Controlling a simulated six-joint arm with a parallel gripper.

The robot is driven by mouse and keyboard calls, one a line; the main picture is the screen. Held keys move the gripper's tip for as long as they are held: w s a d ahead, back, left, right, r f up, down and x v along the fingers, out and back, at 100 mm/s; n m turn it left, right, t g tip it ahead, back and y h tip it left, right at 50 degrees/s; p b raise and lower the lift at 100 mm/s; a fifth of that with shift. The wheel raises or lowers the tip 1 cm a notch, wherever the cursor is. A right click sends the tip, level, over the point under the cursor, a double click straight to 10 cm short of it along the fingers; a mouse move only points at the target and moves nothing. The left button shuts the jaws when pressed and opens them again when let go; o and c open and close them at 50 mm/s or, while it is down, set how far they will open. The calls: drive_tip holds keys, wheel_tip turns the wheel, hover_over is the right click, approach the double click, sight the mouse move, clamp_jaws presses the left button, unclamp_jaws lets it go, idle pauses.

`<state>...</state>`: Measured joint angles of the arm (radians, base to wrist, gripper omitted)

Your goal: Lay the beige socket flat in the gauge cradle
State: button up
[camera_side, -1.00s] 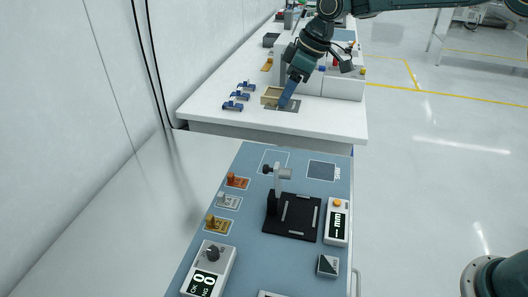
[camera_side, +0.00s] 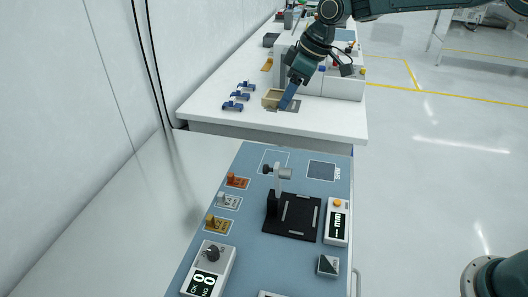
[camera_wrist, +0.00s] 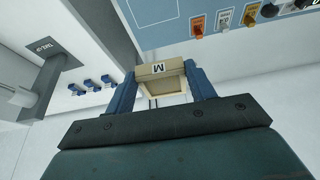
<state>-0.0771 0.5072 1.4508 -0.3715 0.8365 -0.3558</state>
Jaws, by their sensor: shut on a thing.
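The beige socket (camera_side: 271,97) is a square, open-framed block over the far white table. My gripper (camera_side: 286,101) is shut on it. In the wrist view the socket (camera_wrist: 160,70) sits between the two blue fingers of my gripper (camera_wrist: 162,88), with its face marked "M" showing. From the side I cannot tell how far it is above the table. What looks like the gauge cradle (camera_side: 300,228) is a black plate with pale strips on the near blue mat. A black and grey gauge stand (camera_side: 272,200) rises at its left. The cradle is empty and well away from my gripper.
Orange, white and yellow switches (camera_side: 225,202) line the blue mat (camera_side: 250,230). A display box (camera_side: 336,220) stands beside the cradle.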

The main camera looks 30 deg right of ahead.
drive_tip(key=s+d+f+m+h, duration=0.2)
drive_tip(key=s+d+f+m, duration=0.4)
drive_tip(key=f, duration=0.3)
drive_tip(key=n+y, duration=0.2)
drive_tip(key=n, duration=0.4)
hover_over(307, 216)
drive_tip(key=s, duration=0.1)
drive_tip(key=f, duration=0.1)
drive_tip(key=d+f, duration=0.1)
drive_tip(key=f, duration=0.1)
drive_tip(key=shift+f, duration=0.25)
drive_tip(key=shift+f, duration=2.25)
drive_tip(key=shift+f, duration=0.75)
idle(0.5)
drive_tip(key=o, duration=0.8)
drive_tip(key=shift+o, duration=0.2)
